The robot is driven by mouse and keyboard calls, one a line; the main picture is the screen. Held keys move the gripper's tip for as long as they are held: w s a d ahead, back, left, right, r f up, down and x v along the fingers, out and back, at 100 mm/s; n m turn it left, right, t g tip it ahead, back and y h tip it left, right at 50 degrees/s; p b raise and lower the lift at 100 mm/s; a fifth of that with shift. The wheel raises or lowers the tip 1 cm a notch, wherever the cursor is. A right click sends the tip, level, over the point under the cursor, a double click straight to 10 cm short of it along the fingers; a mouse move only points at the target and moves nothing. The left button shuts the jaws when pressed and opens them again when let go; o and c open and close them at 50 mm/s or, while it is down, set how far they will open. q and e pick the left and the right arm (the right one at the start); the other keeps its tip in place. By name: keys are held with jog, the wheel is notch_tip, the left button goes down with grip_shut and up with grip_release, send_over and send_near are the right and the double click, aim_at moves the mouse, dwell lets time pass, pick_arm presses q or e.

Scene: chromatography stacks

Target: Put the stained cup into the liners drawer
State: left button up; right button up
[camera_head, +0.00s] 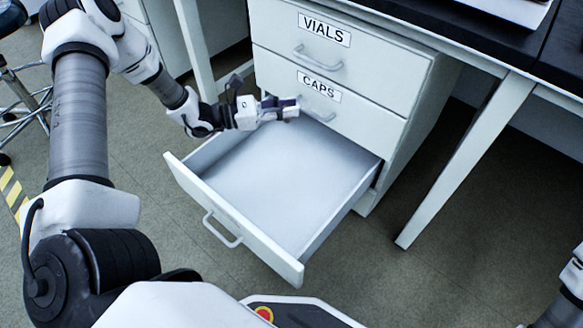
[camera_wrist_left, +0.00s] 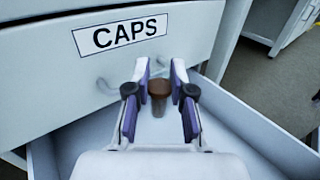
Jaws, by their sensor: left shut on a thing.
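My left gripper (camera_head: 285,107) reaches in over the back part of the open bottom drawer (camera_head: 283,180), in front of the drawer marked CAPS. In the left wrist view my left gripper (camera_wrist_left: 160,78) is shut on a small brown cup (camera_wrist_left: 159,90), held between the two fingers above the drawer. The open drawer is white and looks empty. Its front label is not visible from here. My right gripper is out of view.
Above the open drawer are the shut drawers marked CAPS (camera_head: 319,88) and VIALS (camera_head: 324,29). A white table leg (camera_head: 466,162) stands to the right. A stool (camera_head: 22,100) is at the far left. The floor on the right is clear.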

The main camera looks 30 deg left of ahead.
aim_at(286, 123)
pick_arm(q)
jog(key=f, duration=0.2)
jog(key=f+b, duration=0.1)
jog(key=shift+s+f, duration=0.2)
jog(key=shift+f, duration=0.15)
notch_tip(286, 123, down, 14)
jog(key=b, duration=0.8)
jog(key=b+x, duration=0.1)
jog(key=x, duration=0.3)
jog(key=shift+r+b, duration=0.15)
jog(key=shift+b, duration=0.25)
jog(key=shift+w+d, duration=0.2)
jog(key=shift+d, duration=0.05)
jog(key=w+d+b, duration=0.1)
jog(key=w+d+f+b, duration=0.1)
jog(key=b, duration=0.1)
jog(key=shift+w+d+f, duration=0.15)
jog(key=shift+w+d, duration=0.05)
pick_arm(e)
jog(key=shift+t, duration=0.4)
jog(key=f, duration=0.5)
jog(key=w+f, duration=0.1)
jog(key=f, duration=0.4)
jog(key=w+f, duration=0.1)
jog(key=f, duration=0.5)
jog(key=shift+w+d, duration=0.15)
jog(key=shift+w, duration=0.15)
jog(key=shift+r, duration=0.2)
